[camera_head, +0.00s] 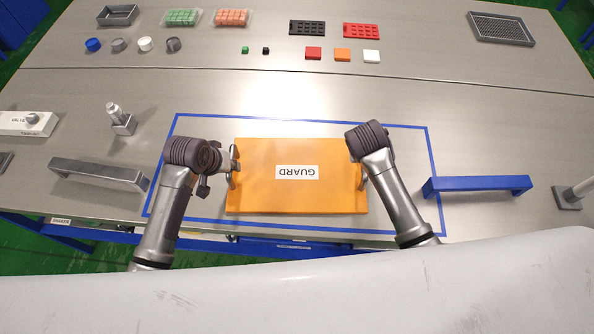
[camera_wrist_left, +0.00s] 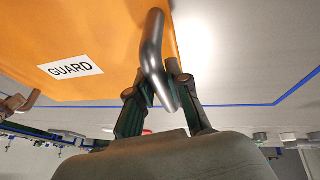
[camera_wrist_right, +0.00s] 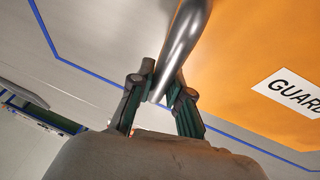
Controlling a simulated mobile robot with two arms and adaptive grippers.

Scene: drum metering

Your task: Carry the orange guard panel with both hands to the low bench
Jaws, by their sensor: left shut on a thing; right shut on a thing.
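The orange guard panel (camera_head: 297,195) with a white GUARD label lies within the blue taped outline in the head view. A metal handle stands at each of its short sides. My left gripper (camera_head: 233,165) is at the left handle; in the left wrist view its fingers (camera_wrist_left: 160,98) are shut around that handle (camera_wrist_left: 152,45). My right gripper (camera_head: 360,172) is at the right handle; in the right wrist view its fingers (camera_wrist_right: 160,98) are shut around that handle (camera_wrist_right: 182,45). I cannot tell whether the panel touches the table. The low bench is not identifiable here.
The blue outline (camera_head: 300,119) marks the steel table (camera_head: 270,85). A grey bar handle (camera_head: 98,174) lies left and a blue one (camera_head: 477,184) right. Small blocks, caps and trays stand along the back. The table's front edge is just before the panel.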

